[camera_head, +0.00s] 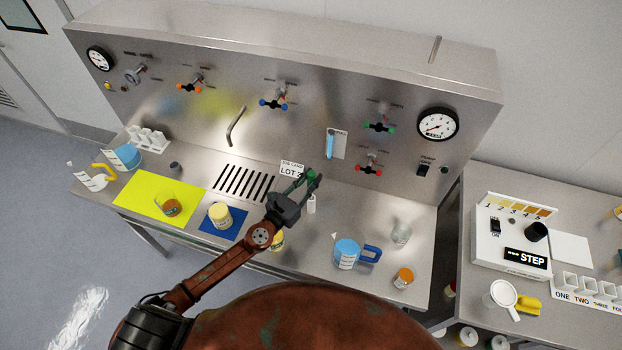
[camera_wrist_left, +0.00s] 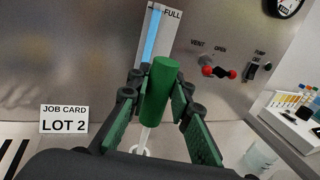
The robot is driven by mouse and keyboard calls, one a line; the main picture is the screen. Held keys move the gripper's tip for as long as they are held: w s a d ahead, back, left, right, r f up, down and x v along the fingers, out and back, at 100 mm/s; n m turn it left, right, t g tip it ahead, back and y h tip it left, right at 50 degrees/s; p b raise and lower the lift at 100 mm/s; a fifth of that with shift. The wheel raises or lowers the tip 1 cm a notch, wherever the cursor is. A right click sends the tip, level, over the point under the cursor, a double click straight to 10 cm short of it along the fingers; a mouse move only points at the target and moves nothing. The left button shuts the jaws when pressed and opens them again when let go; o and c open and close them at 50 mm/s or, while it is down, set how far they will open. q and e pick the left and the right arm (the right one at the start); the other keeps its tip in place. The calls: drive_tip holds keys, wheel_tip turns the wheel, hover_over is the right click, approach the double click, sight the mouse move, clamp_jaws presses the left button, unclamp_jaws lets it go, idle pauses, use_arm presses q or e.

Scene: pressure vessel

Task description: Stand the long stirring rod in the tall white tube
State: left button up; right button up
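The stirring rod has a thick green handle (camera_wrist_left: 160,92) and a thin pale shaft (camera_wrist_left: 145,138). In the left wrist view the handle stands nearly upright between the two finger ends of my left gripper (camera_wrist_left: 158,95), which look closed on it. In the head view my left gripper (camera_head: 302,185) is at the middle of the bench, with the green handle (camera_head: 312,175) at its tips. The tall white tube (camera_head: 311,204) stands just below the handle. Its pale rim (camera_wrist_left: 140,151) shows at the shaft's lower end; I cannot tell whether the shaft is inside. My right gripper is not in view.
A job card (camera_head: 292,170) stands behind the gripper. A blue mug (camera_head: 347,254), a clear beaker (camera_head: 401,233) and an orange-lidded jar (camera_head: 403,277) are to the right. A yellow-lidded jar (camera_head: 220,214) is on a blue mat (camera_head: 237,229) to the left.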

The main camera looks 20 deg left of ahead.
use_arm(q)
drive_tip(key=o, duration=0.4)
drive_tip(key=shift+c, duration=0.2)
drive_tip(key=shift+r, duration=0.1)
drive_tip(key=shift+r+p, duration=0.2)
drive_tip(key=shift+p, duration=0.1)
drive_tip(key=b+v, duration=0.3)
drive_tip(key=v, duration=0.9)
drive_tip(key=shift+b, duration=0.4)
drive_tip(key=shift+f, duration=0.1)
